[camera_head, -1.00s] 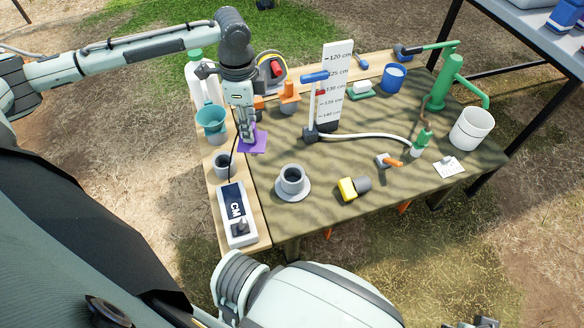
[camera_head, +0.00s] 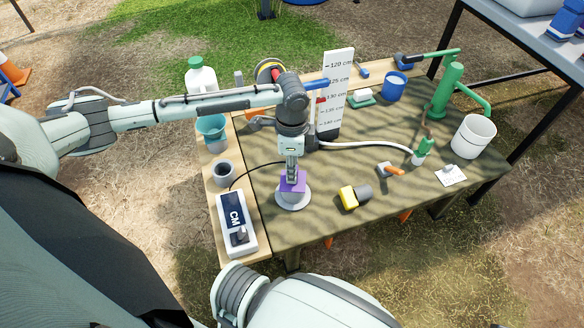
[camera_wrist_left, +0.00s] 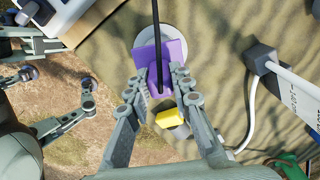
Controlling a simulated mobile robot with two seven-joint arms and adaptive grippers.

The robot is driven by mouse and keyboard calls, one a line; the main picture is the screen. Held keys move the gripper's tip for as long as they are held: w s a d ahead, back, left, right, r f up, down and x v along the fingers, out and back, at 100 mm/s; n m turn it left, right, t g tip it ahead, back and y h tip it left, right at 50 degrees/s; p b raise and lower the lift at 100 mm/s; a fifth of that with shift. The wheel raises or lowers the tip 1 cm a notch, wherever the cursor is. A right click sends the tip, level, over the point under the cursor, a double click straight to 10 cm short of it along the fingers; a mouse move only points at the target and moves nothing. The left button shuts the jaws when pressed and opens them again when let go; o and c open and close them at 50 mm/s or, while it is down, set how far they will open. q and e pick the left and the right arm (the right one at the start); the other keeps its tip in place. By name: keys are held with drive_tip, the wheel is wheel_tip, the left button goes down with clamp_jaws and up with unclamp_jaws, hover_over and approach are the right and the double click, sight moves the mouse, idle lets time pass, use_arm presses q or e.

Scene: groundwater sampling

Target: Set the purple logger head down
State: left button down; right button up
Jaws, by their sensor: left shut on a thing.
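The purple logger head (camera_head: 292,182) is held between the fingers of my left gripper (camera_head: 291,170), over the pale round saucer (camera_head: 293,203). In the left wrist view the head (camera_wrist_left: 150,62) is a flat purple piece between both fingertips, with a black cable running from it. The saucer's white rim (camera_wrist_left: 143,38) shows behind it. The grey cup on the saucer is hidden by the head and gripper. I cannot tell whether the head touches it. My right gripper (camera_wrist_left: 58,82) shows at the left of the wrist view with its fingers apart and empty.
The white CM meter (camera_head: 237,224) and a small dark cup (camera_head: 223,173) stand on the left board. A yellow-and-black piece (camera_head: 354,196) lies right of the saucer. The scale board (camera_head: 336,95) and a pale hose are behind.

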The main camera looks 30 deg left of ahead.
use_arm(q)
drive_tip(key=c, duration=1.7)
unclamp_jaws()
drive_tip(key=shift+c, duration=0.2)
drive_tip(key=o, duration=0.4)
use_arm(e)
drive_tip(key=shift+s+a+f, duration=0.1)
drive_tip(key=shift+s+f, duration=0.05)
drive_tip(key=shift+f, duration=0.2)
use_arm(q)
drive_tip(key=shift+r, duration=0.2)
wheel_tip(320, 180, up, 12)
drive_tip(key=p, duration=0.1)
drive_tip(key=shift+f, duration=0.15)
use_arm(e)
drive_tip(key=shift+w+a+f, duration=0.1)
drive_tip(key=shift+w+f, duration=0.05)
drive_tip(key=shift+f, duration=0.65)
drive_tip(key=shift+w+a+f, duration=0.1)
drive_tip(key=shift+f, duration=0.7)
